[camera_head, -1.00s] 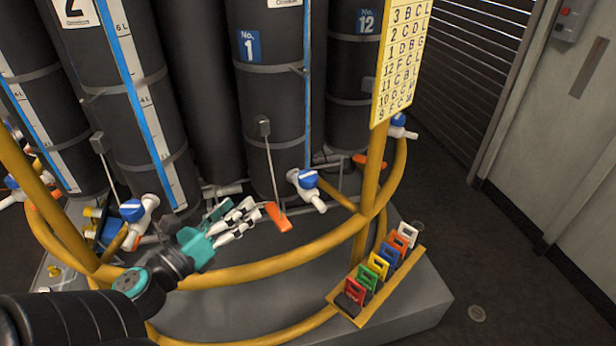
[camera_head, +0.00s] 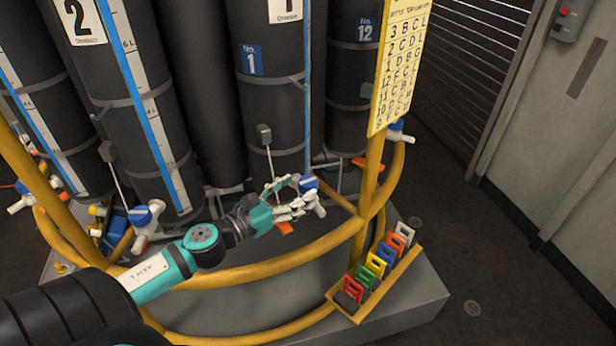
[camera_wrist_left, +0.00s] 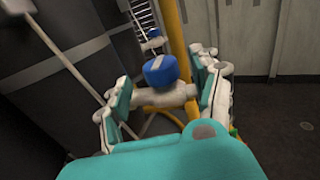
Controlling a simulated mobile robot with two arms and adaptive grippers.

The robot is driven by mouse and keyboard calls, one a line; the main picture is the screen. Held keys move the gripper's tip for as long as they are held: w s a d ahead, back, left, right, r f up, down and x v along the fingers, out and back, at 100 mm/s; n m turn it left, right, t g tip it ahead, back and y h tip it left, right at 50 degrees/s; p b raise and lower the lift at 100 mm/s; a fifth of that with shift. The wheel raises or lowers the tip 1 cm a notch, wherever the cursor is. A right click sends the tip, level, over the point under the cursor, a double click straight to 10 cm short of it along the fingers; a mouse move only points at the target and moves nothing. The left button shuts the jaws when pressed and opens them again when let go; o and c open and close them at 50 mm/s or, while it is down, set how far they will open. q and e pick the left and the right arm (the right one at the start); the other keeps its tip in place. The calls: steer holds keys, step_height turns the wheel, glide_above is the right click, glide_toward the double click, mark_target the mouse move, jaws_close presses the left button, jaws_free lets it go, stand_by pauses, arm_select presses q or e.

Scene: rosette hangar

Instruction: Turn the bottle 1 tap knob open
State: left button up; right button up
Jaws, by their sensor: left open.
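Bottle 1 (camera_head: 271,110) is a tall dark cylinder with a blue "No. 1" label and a blue strip. Its tap has a blue knob (camera_head: 308,183) on a white body low at its front. In the left wrist view the blue knob (camera_wrist_left: 160,69) with a white bar on top sits between my two fingers, with the white tap body below it. My left gripper (camera_head: 300,201) is open around the tap and partly hides it in the head view. Whether a finger touches the knob I cannot tell. My right gripper is not in view.
A yellow rail (camera_head: 260,268) curves in front of the bottles. A yellow chart (camera_head: 398,65) stands at its right. A tray of coloured tags (camera_head: 342,304) is on the grey base. An orange tag (camera_head: 284,227) hangs below the gripper. Bottle 2's tap (camera_head: 148,215) is at left.

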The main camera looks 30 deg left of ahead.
mark_target(301, 188)
arm_select(q)
steer(key=shift+p+x, duration=0.45)
steer(key=shift+x, duration=1.55)
steer(key=c, duration=1.2)
steer(key=shift+c, duration=0.2)
